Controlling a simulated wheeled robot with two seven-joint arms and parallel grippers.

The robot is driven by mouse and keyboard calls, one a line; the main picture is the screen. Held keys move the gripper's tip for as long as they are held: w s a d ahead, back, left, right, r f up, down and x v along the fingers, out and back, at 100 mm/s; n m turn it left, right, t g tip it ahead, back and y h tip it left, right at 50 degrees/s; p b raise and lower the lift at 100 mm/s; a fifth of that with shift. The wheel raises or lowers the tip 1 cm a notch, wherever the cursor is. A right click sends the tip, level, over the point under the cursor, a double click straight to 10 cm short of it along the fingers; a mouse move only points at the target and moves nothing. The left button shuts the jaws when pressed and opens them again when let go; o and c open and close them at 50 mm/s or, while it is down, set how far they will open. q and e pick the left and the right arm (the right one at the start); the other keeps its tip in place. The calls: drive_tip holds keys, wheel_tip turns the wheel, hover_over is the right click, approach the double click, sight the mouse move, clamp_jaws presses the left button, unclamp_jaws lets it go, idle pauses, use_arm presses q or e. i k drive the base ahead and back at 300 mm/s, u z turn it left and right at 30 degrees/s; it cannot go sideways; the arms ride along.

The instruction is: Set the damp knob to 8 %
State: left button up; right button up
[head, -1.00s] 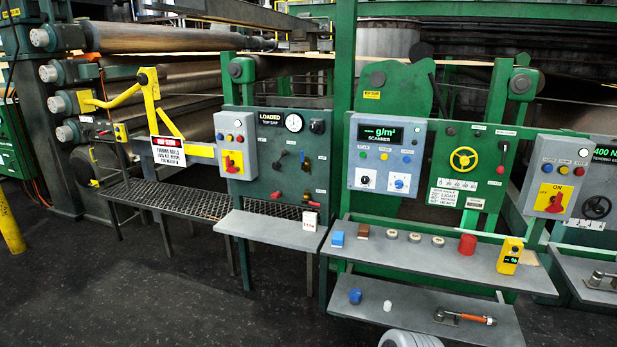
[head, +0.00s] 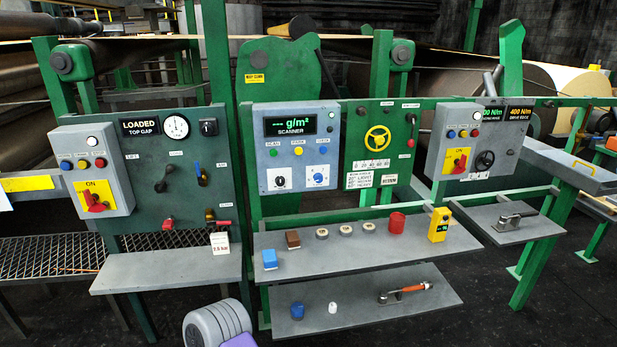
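The grey scanner panel (head: 296,150) faces me left of centre, with a black display (head: 290,124) reading "--- g/m²". Below the display is a row of green, yellow and blue buttons. Under these sit two knobs on white dials: a dark knob (head: 280,182) on the left and a blue knob (head: 318,178) on the right. Their labels and scale marks are too small to read, so I cannot tell which is the damp knob or where either points. Neither of my grippers is in view.
A grey shelf (head: 345,262) below the panel holds several small items, including a red cup (head: 397,222) and a yellow meter (head: 439,224). A lower shelf (head: 350,312) juts out further.

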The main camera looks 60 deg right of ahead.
sight(318, 177)
drive_tip(key=z, duration=0.75)
drive_tip(key=i, duration=0.95)
drive_tip(key=z, duration=1)
